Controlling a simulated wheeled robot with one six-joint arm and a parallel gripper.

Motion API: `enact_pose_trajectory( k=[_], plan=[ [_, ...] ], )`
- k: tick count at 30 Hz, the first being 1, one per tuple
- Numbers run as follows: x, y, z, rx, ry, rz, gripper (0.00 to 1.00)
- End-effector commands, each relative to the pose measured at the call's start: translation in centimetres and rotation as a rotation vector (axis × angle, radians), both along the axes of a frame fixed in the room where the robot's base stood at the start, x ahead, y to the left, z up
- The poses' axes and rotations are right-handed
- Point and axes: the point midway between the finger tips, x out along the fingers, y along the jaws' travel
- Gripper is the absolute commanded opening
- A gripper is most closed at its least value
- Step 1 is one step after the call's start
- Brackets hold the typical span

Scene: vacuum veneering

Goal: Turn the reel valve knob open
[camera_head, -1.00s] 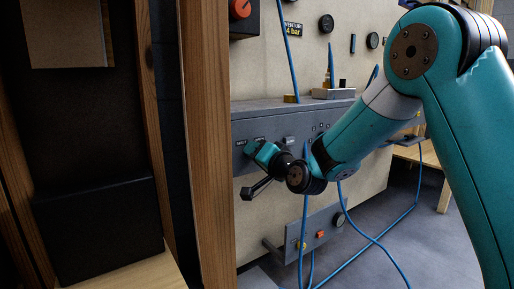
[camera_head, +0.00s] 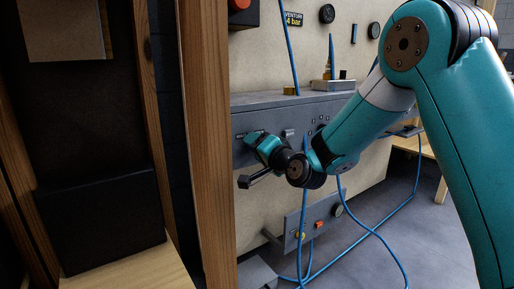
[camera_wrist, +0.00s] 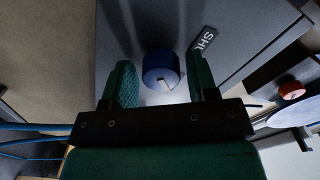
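In the wrist view a round blue knob (camera_wrist: 161,68) with a pale pointer mark sits on a grey panel, beside a dark label (camera_wrist: 203,42) reading "SHU", the rest cut off. My gripper (camera_wrist: 160,80) is open, with one green textured finger on each side of the knob. A gap shows on both sides; I see no contact. In the head view my teal gripper (camera_head: 262,144) is at the left part of the grey control box (camera_head: 262,105). Its fingertips and the knob are hidden there.
A wooden post (camera_head: 205,150) stands just left of my gripper. Blue hoses (camera_head: 304,215) hang beside my wrist and run over the floor. A lower grey box (camera_head: 318,222) has a red button. A red knob (camera_wrist: 292,90) shows at right in the wrist view.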

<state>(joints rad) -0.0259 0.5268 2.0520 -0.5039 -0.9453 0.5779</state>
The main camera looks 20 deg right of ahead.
Motion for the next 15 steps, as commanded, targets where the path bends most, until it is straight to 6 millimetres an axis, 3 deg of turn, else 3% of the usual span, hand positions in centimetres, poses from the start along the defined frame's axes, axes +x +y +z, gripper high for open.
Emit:
enact_pose_trajectory(
  k=[10,15],
  plan=[
    [-0.1,0.1,0.0,-0.001,-0.001,0.001,0.63],
    [-1.8,-0.6,0.0,-0.002,0.002,0.001,0.63]
  ],
)
